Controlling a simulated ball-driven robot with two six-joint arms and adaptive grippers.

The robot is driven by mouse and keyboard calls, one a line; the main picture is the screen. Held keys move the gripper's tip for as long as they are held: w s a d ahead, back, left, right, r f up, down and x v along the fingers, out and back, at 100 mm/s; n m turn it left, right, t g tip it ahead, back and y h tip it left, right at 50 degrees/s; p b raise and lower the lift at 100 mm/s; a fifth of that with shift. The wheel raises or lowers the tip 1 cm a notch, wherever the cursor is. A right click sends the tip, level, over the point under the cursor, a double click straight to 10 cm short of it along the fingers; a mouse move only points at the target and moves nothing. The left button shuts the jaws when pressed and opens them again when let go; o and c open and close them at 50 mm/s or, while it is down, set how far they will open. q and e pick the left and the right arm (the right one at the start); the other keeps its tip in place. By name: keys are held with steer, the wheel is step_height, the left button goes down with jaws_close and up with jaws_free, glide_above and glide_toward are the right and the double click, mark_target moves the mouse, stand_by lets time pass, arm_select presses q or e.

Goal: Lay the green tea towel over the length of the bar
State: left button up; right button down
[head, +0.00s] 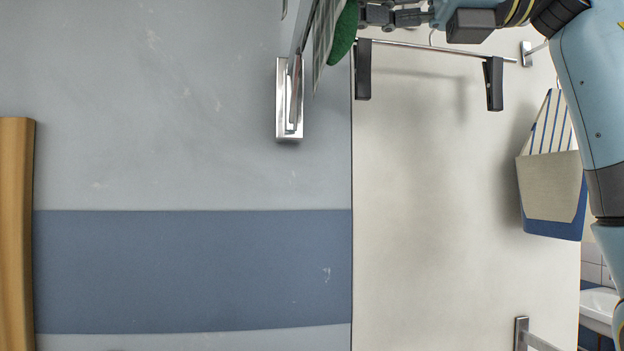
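A chrome bar (298,45) comes out from a wall plate (290,118) and runs up out of the top edge of the head view. A small part of the green tea towel (344,32) shows at the top, just right of the bar; the rest is cut off. My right gripper (372,15) is at the top edge, right beside the green cloth. Its fingers are partly cut off, so I cannot tell whether they are shut or touch the cloth. My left gripper is not in view.
A grey checked cloth (324,38) hangs between bar and green cloth. A hanger with two dark clips (494,84) and a striped bag (550,185) hang at right. Another metal bracket (521,334) is low right. A wooden edge (15,230) stands at left. The blue-striped wall is clear.

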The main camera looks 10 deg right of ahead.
step_height(320, 180, up, 8)
steer(key=shift+f, duration=0.25)
stand_by(0.5)
steer(key=w+b+v, duration=0.1)
steer(key=b+v, duration=0.1)
steer(key=v, duration=0.6)
steer(key=shift+w, duration=0.4)
steer(key=shift+d, duration=0.1)
